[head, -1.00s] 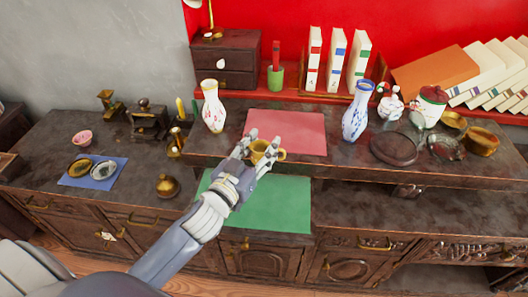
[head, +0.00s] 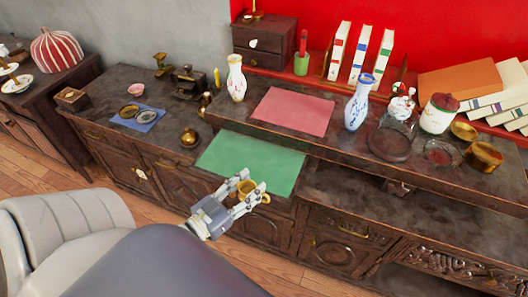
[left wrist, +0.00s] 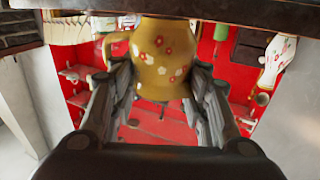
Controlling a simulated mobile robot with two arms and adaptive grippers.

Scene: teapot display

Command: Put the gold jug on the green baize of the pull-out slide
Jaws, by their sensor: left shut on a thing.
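The gold jug (head: 247,190) is held in my left gripper (head: 248,185), at the front edge of the green baize (head: 250,160) in the head view. I cannot tell its exact height above the surface. The left wrist view shows the jug (left wrist: 160,62) close up, with red and white flowers, between the two fingers of my left gripper (left wrist: 155,85). The jug's handle points right in the head view. The baize lies bare on the slide, below the raised ledge. My right gripper is not in view.
A pink mat (head: 292,110) lies bare on the raised ledge behind the baize. A white vase (head: 236,80) and a blue-patterned vase (head: 359,103) stand beside it. A small brass pot (head: 189,138) stands left of the baize. A glass dome (head: 393,130) is at right.

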